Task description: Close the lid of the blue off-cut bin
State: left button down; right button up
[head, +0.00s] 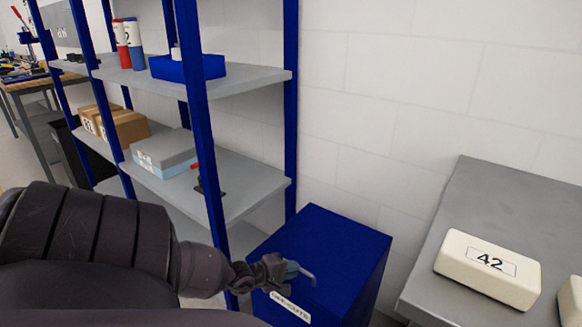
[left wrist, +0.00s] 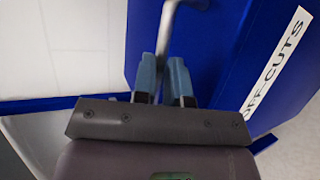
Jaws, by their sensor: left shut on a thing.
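The blue off-cut bin (head: 345,245) stands on the floor beside the shelf rack. Its top lies flat, with no opening visible, so the lid looks down; part of the near edge is hidden by my arm. A white OFF-CUTS label (head: 290,307) is on its front, and it also shows in the left wrist view (left wrist: 272,65). My left gripper (head: 290,270) is at the near edge of the lid, shut on a thin grey metal handle (head: 306,275). In the left wrist view the handle (left wrist: 167,30) runs between the two blue fingertips (left wrist: 164,78). My right gripper is out of view.
A blue-posted shelf rack (head: 240,84) with boxes stands close to the left of the bin. A grey table (head: 475,200) with a white block marked 42 (head: 488,266) is to the right. A white wall (head: 400,90) is behind.

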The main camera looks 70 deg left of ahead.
pick_arm(q)
jog(key=shift+s+d+f, duration=0.2)
jog(key=shift+s+f, duration=0.3)
jog(key=shift+f, duration=0.35)
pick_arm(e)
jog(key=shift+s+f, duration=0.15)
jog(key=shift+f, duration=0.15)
pick_arm(q)
jog(key=c, duration=1.4)
grip_release()
jog(key=shift+f, duration=0.15)
jog(key=shift+o, duration=1.2)
jog(key=shift+s+r, duration=0.25)
jog(key=shift+s, duration=0.25)
jog(key=r+p+v, duration=0.1)
jog(key=p+v, duration=0.1)
jog(key=v, duration=0.7)
jog(key=shift+r+p, duration=0.15)
jog(key=shift+p, duration=0.15)
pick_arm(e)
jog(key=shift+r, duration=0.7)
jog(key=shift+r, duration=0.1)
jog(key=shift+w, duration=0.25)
